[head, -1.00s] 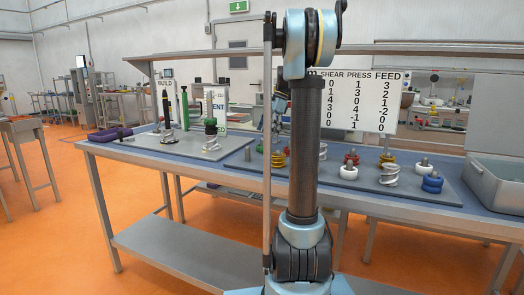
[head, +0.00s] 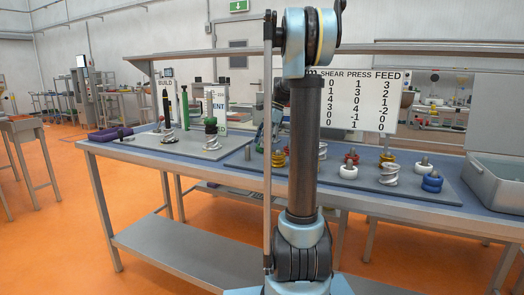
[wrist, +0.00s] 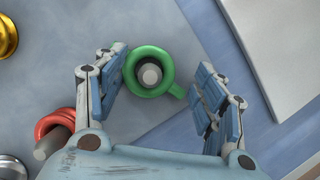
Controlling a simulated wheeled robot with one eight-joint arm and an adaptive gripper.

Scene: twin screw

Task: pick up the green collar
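The green collar (wrist: 150,52) sits around a grey peg (wrist: 151,74) in the wrist view, with a small lug at its lower right. My gripper (wrist: 161,76) is open above it, one finger on each side. The left finger is very close to the collar's left edge; I cannot tell whether they touch. The right finger is apart from it. In the head view my gripper (head: 266,132) shows partly behind my arm, over the left back part of the plate. The collar is small and partly hidden there.
A red collar (wrist: 52,122) on a peg lies close by my left finger, and a gold part (wrist: 6,38) is at the upper left. A grey bin (head: 497,182) is at the right.

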